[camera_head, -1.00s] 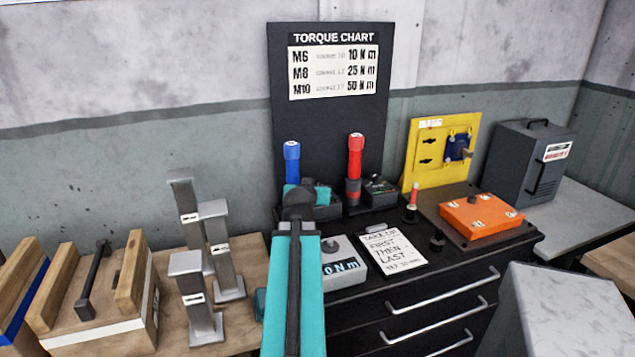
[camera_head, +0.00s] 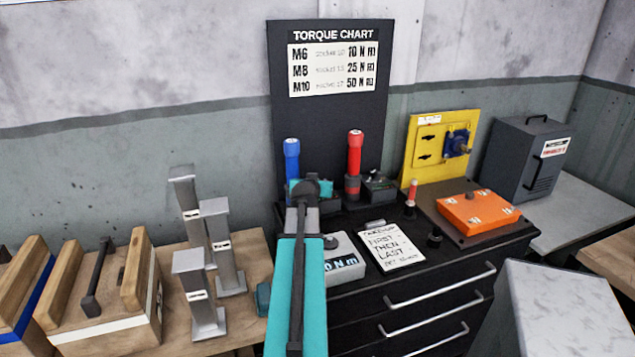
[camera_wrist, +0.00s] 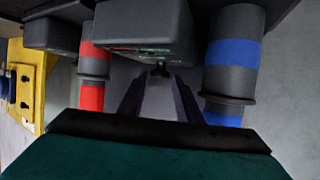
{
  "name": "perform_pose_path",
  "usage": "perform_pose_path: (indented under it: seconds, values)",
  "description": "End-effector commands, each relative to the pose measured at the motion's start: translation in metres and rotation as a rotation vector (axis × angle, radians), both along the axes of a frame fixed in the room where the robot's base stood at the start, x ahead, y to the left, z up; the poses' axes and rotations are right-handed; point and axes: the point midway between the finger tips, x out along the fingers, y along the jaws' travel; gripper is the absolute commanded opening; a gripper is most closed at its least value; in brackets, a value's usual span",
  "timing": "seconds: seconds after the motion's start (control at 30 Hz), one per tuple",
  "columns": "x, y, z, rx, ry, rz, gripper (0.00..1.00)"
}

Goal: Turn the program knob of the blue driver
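The blue driver (camera_head: 292,160) stands upright in the head view, its lower part hidden behind my arm. In the wrist view its grey body with a blue band (camera_wrist: 233,52) is on the right. Left of it is a dark control box (camera_wrist: 145,30) with a small dark knob (camera_wrist: 161,70) on its near face. My gripper (camera_wrist: 160,84) points at this knob. Its two fingers are apart, with the knob near or between their tips; I cannot tell whether they touch it. In the head view my arm hides the fingers and most of this box.
The red driver (camera_head: 354,155) and its control box (camera_head: 379,187) stand close by on the right. A grey display unit (camera_head: 345,262) and a clipboard (camera_head: 390,245) lie in front. Metal posts (camera_head: 222,245) stand left of my arm. The torque chart board (camera_head: 333,120) rises behind.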

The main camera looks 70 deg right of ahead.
Motion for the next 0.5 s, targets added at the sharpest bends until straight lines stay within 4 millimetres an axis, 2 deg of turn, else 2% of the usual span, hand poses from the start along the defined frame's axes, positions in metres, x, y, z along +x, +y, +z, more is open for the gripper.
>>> perform_pose_path:
  seconds: [0.2, 0.5]
  values:
    - [0.0018, -0.0089, -0.0037, 0.001, 0.000, 0.000, 0.32]
    - [0.0019, -0.0092, -0.0043, 0.000, 0.000, 0.000, 0.32]
